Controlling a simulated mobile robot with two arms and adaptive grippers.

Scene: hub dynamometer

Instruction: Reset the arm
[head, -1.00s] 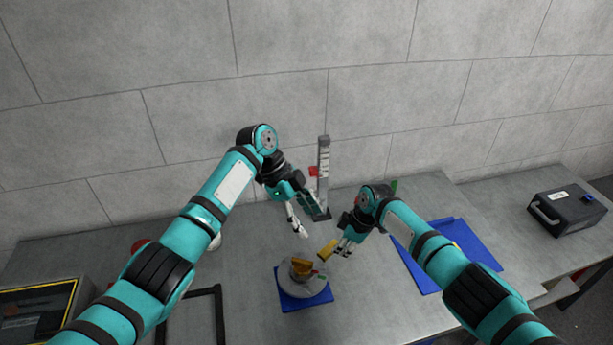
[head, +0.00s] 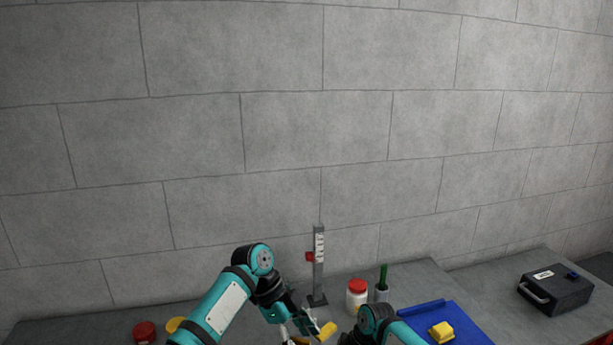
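My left gripper (head: 298,322) is low in the head view, in front of the foot of the grey upright stand (head: 319,262). Its fingers are small and partly cut off by the bottom edge, so whether it is open is unclear. A yellow block (head: 327,331) shows just right of it, beside my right gripper (head: 348,339). The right gripper is mostly below the frame, so I cannot tell whether it holds the block. A sliver of another orange-yellow piece (head: 300,341) shows at the bottom edge. The round grey part on the blue mat is out of view.
Behind my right arm stand a red-lidded white jar (head: 357,295) and a holder with a green-handled item (head: 383,279). A blue tray (head: 463,322) bears a yellow piece (head: 441,332). A black case (head: 556,292) sits far right. A red-topped item (head: 145,331) stands left.

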